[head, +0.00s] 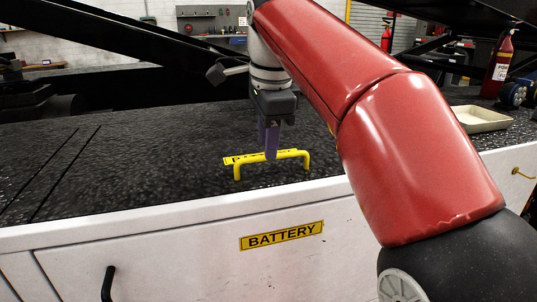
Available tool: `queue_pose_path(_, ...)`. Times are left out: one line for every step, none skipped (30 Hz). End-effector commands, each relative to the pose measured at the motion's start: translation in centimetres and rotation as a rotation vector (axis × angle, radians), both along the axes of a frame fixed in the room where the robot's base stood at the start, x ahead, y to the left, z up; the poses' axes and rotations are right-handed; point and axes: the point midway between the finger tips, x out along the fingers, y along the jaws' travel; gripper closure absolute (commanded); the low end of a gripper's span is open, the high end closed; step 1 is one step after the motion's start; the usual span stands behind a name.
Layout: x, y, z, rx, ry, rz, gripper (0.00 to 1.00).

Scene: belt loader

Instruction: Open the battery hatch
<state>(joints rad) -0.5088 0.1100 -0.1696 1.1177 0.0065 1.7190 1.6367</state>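The battery hatch is marked by a yellow BATTERY label (282,235) on the white front panel (190,262). A yellow bar handle (290,155) stands on the dark speckled top surface (130,175) above that label. A flat yellow strip with dark marks lies just behind the handle.
A black handle (108,284) is on the front panel at lower left. A shallow beige tray (480,119) and a fire extinguisher (499,65) are on the right of the top. Dark beams cross above the surface behind my arm. The top left of the handle is clear.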

Motion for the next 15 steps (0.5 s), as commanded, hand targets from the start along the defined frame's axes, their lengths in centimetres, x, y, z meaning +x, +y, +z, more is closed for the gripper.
queue_pose_path(0.1,0.0,-0.9,-0.001,0.002,0.001,0.67)
queue_pose_path(0.1,0.0,-1.1,0.000,0.001,0.001,0.67)
queue_pose_path(0.2,0.1,-1.5,0.000,0.001,0.001,0.67)
queue_pose_path(0.3,0.1,-1.6,0.000,0.001,0.001,0.67)
queue_pose_path(0.3,0.1,-1.8,-0.001,0.001,0.001,0.67)
queue_pose_path(0.3,0.1,-1.9,-0.001,0.001,0.000,0.67)
queue_pose_path(0.3,0.1,-1.9,-0.001,0.000,0.001,0.67)
queue_pose_path(0.4,0.1,-2.0,-0.001,0.000,0.001,0.67)
queue_pose_path(0.4,0.1,-2.0,-0.001,0.000,0.001,0.67)
queue_pose_path(0.4,0.1,-2.0,-0.001,0.000,0.001,0.67)
queue_pose_path(0.4,0.1,-2.0,-0.001,0.000,0.001,0.67)
queue_pose_path(0.4,0.1,-1.9,-0.001,0.000,0.001,0.67)
queue_pose_path(0.4,0.1,-1.9,-0.001,0.000,0.001,0.67)
queue_pose_path(0.4,0.1,-1.9,-0.001,0.000,0.001,0.67)
queue_pose_path(0.4,0.1,-1.9,-0.001,0.000,0.001,0.71)
